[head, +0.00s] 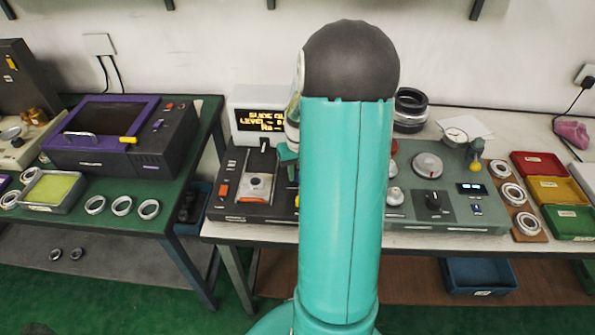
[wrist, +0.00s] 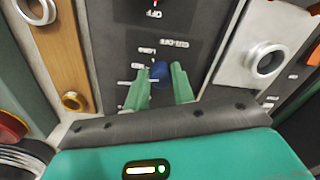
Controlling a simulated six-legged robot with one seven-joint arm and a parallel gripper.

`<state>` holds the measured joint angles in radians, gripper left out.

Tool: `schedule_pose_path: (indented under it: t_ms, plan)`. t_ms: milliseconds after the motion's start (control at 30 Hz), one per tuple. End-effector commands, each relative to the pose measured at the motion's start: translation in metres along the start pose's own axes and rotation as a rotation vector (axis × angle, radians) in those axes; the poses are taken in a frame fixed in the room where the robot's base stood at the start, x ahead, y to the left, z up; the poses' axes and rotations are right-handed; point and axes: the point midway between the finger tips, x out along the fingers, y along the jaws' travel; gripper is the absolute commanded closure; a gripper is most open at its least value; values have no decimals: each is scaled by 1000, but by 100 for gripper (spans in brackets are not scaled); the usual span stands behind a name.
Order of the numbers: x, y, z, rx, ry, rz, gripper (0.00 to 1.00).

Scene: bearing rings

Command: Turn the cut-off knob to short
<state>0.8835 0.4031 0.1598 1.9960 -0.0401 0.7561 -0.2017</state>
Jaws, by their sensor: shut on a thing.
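The cut-off knob (wrist: 158,71) is small and blue, on a dark panel marked CUT-OFF (wrist: 170,43), which reads upside down in the wrist view. My gripper (wrist: 161,77) is shut on the knob, with one green finger on each side of it. Small position labels (wrist: 141,58) run down the panel to the left of the knob; the top one seems to read LONG. The left finger covers part of the lower labels, and I cannot tell where the knob points.
A panel with an OFF mark (wrist: 154,13) lies above the knob in the wrist view. A silver ring part (wrist: 265,62) is to the right, a red button (wrist: 10,127) at lower left. A grey-green instrument (head: 470,212) and coloured trays (head: 560,190) stand right in the head view.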

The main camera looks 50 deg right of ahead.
Motion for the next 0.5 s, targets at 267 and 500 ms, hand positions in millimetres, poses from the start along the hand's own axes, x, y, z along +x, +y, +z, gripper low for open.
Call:
schedule_pose_path:
  t_ms: [267, 500]
  plan:
    - [-1, 0, -1, -238, -8, 1, 98]
    - [-1, 1, -1, -401, -13, 1, 98]
